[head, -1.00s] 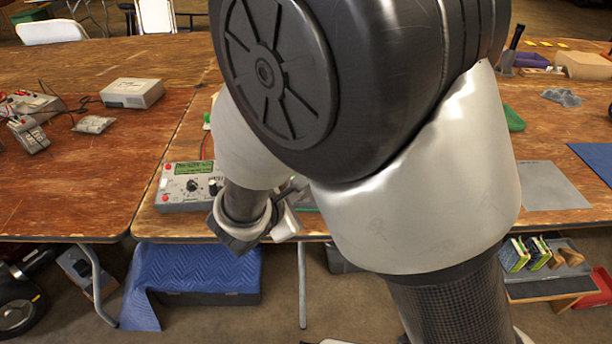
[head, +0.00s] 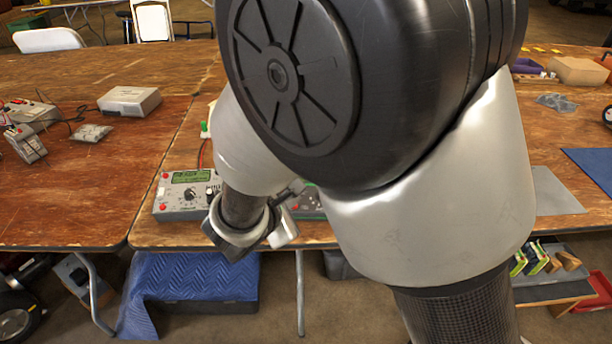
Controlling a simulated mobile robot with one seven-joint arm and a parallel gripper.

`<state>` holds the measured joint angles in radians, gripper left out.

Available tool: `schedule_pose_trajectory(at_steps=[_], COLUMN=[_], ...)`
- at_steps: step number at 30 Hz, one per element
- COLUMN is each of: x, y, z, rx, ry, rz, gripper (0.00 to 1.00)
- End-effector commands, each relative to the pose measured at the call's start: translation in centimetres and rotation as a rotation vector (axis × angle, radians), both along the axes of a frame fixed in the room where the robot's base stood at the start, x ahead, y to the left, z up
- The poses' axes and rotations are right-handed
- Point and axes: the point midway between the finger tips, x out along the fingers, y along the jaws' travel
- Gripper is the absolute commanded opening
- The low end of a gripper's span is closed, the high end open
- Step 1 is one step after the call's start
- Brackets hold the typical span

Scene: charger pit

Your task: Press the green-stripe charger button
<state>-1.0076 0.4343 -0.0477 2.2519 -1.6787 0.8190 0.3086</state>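A grey charger (head: 188,196) with a green display, a dark knob and red buttons sits near the front edge of the right table. Another device (head: 311,204) with a green edge shows beside it to the right, mostly hidden behind my arm. My gripper (head: 247,238) is at the low end of my arm, just right of the grey charger in the picture.
The left table holds a pale box (head: 129,101), a small packet (head: 91,133) and meters with leads. A grey mat (head: 556,192), a blue mat (head: 590,165) and a cardboard box (head: 580,71) lie to the right. A blue quilted cover (head: 190,280) is under the table.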

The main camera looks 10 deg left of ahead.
Motion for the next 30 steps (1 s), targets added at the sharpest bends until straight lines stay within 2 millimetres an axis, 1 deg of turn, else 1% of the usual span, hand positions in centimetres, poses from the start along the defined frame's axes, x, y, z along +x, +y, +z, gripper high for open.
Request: schedule_pose_trajectory(at_steps=[5,19,22,30], x=[0.0,-0.8,-0.9,-0.9], y=[0.0,-0.1,-0.1,-0.1], z=[0.4,4.7,5.0,4.9], rx=[0.0,0.002,0.001,0.0], ry=[-0.001,-0.002,0.0,-0.001], rz=[0.001,0.0,0.001,0.001], gripper=[0.0,0.0,0.0,0.0])
